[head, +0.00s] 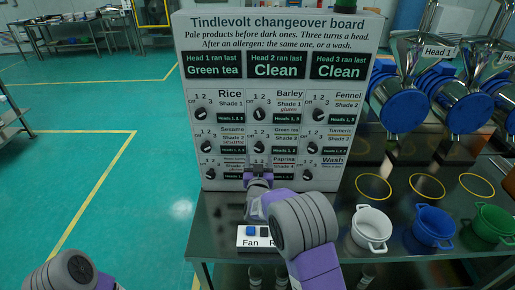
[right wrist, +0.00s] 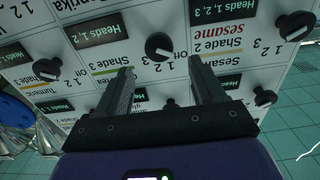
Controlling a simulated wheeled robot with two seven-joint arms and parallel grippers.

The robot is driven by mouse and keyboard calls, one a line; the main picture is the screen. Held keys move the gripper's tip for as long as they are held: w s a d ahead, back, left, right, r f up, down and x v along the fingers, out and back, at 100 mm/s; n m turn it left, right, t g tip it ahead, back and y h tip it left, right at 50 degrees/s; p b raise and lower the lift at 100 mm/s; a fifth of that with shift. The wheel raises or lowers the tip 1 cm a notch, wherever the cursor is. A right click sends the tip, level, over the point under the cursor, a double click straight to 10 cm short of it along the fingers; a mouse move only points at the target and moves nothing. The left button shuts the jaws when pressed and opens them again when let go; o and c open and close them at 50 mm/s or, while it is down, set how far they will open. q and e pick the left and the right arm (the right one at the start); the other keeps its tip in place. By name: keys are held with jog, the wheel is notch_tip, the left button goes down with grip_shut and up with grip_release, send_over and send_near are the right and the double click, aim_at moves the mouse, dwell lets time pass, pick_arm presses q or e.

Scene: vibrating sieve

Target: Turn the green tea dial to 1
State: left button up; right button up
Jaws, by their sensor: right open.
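The green tea dial (head: 259,146) is a black knob with a white mark in the middle row, middle column of the board. In the right wrist view, upside down, this dial (right wrist: 159,46) sits just beyond and between the fingertips. Its white mark points roughly right there, away from its label; I cannot read the exact setting. My right gripper (head: 260,170) is open and empty in front of the board, pointing at it and partly hiding the bottom-row middle dial. Its two fingers (right wrist: 160,70) stand apart. Only part of my left arm shows, at bottom left; its gripper is out of view.
Neighbouring dials are close: sesame (head: 207,147), turmeric (head: 312,146) and barley (head: 260,115). White (head: 371,229), blue (head: 433,227) and green (head: 494,223) pots stand right on the dark table.

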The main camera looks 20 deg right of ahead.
aim_at(259, 149)
jog(key=shift+x, duration=2.8)
